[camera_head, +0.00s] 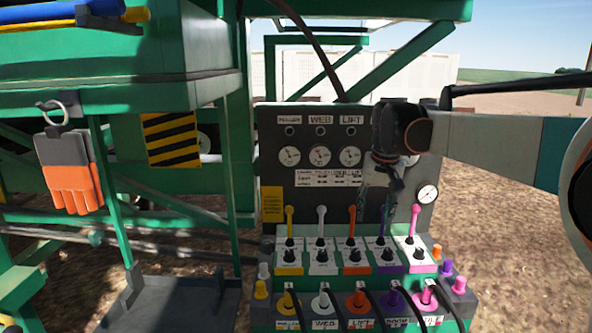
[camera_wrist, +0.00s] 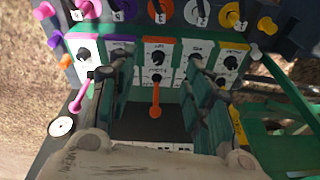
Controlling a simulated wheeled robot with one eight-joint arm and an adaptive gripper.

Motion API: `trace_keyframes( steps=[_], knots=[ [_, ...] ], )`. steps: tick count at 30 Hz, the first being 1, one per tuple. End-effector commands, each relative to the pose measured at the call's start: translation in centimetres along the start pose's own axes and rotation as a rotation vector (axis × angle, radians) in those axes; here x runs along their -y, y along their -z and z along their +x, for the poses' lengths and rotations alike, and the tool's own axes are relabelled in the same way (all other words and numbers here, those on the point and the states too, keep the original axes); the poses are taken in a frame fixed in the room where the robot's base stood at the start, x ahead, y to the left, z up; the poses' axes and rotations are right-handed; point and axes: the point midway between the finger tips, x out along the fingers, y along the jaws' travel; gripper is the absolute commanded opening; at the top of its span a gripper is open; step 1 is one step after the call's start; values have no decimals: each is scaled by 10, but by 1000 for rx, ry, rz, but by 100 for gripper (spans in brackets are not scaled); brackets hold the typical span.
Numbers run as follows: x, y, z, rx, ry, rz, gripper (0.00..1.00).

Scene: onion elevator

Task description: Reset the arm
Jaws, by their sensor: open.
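My gripper (camera_head: 378,195) hangs in front of the upper right part of the dark control panel (camera_head: 290,220), above the lever row. In the wrist view its two fingers (camera_wrist: 160,75) are spread apart with nothing held between them. The orange lever (camera_wrist: 156,100) shows in the gap between the fingers, and the pink lever (camera_wrist: 80,98) stands left of them. In the head view the row holds yellow (camera_head: 289,222), white (camera_head: 321,222), orange (camera_head: 352,222), purple (camera_head: 384,222) and pink (camera_head: 414,220) levers. Whether a finger touches a lever is not clear.
Gauges (camera_head: 320,156) sit on the panel, one partly hidden by my gripper. Coloured plugs with black cables (camera_head: 358,301) line the bottom. Orange gloves (camera_head: 72,180) hang at left from the green frame (camera_head: 180,60). A green diagonal bar (camera_head: 400,62) rises behind the panel.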

Motion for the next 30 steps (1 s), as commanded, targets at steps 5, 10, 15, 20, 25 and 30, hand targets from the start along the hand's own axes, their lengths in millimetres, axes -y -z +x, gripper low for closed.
trace_keyframes(
  steps=[5,10,15,20,25,30],
  knots=[
    [-9,-52,-24,-62,10,-27,46],
    [-17,-102,-38,-122,18,-52,46],
    [-26,-156,-41,-182,24,-77,46],
    [-35,-206,-36,-239,28,-101,46],
    [-44,-259,-22,-300,32,-126,46],
    [-52,-304,-2,-355,33,-149,46]
  ],
)
